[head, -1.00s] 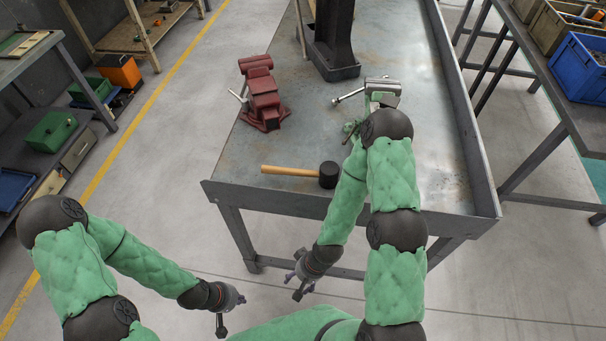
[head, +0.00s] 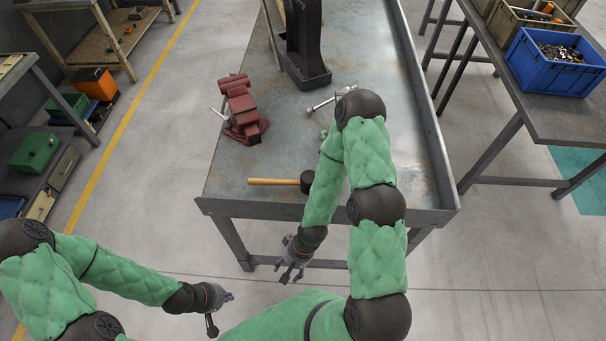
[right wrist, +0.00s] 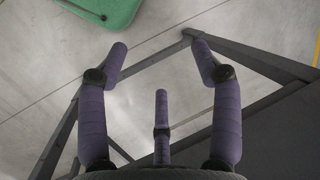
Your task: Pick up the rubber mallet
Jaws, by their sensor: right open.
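The rubber mallet lies on the metal workbench (head: 240,160) near its front edge in the head view. Its wooden handle (head: 273,181) points left, and its black head (head: 306,181) is partly hidden behind my right forearm. My right gripper (head: 289,270) is below and in front of the bench edge, apart from the mallet. In the right wrist view my right gripper (right wrist: 160,72) is open and empty, with floor and the bench's legs beyond it. My left gripper (head: 222,311) is low at the bottom left of the head view, fingers apart and empty, away from the bench.
A red vise (head: 241,108) and the dark press base (head: 304,60) stand farther back on the bench. A metal lever (head: 325,101) shows near my right elbow. A raised lip (head: 425,120) runs along the bench's right side. Another table holds a blue bin (head: 555,62).

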